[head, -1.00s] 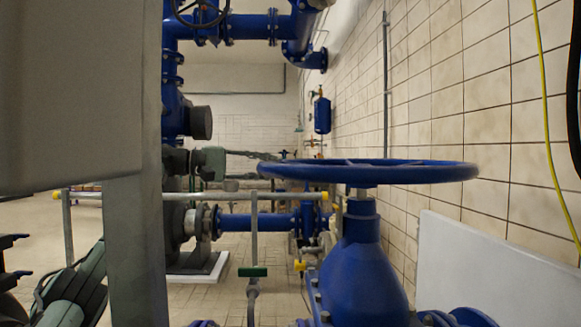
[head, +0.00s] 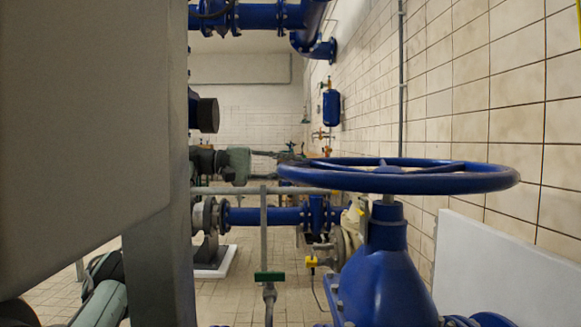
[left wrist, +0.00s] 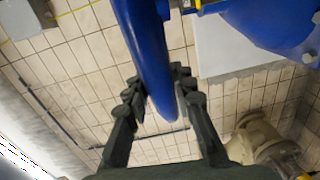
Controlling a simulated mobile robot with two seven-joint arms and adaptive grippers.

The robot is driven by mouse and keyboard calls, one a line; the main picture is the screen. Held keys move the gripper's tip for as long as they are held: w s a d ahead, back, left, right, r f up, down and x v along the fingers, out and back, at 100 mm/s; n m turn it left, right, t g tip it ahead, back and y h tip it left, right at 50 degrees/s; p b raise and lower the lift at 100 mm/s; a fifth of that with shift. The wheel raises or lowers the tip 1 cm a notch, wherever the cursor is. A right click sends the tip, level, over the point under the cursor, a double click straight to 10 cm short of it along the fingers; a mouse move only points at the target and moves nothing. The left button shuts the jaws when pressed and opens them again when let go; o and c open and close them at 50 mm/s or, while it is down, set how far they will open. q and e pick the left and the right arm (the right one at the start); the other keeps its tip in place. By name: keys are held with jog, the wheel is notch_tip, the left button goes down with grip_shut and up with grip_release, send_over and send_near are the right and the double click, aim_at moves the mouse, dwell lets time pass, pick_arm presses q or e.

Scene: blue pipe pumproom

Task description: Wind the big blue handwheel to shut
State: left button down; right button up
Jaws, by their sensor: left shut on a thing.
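The big blue handwheel (head: 420,184) lies flat on top of a blue valve body (head: 385,285), right of centre in the head view. My left gripper (head: 290,158) is at the far left part of its rim, partly hidden behind it. In the left wrist view the blue rim (left wrist: 150,60) runs between the two dark fingers of my left gripper (left wrist: 157,78), which is shut on it. My right gripper is out of view.
A grey railing (head: 263,225) with a green fitting stands left of the valve. A white panel (head: 500,265) leans by the tiled wall at right. A beige fitting (left wrist: 257,140) is below the wheel. Blue pipes (head: 265,217) run behind.

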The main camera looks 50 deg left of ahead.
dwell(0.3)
pick_arm(q)
jog(key=c, duration=1.3)
grip_release()
jog(key=shift+o, duration=0.2)
jog(key=v, duration=1.2)
jog(key=shift+a, duration=0.1)
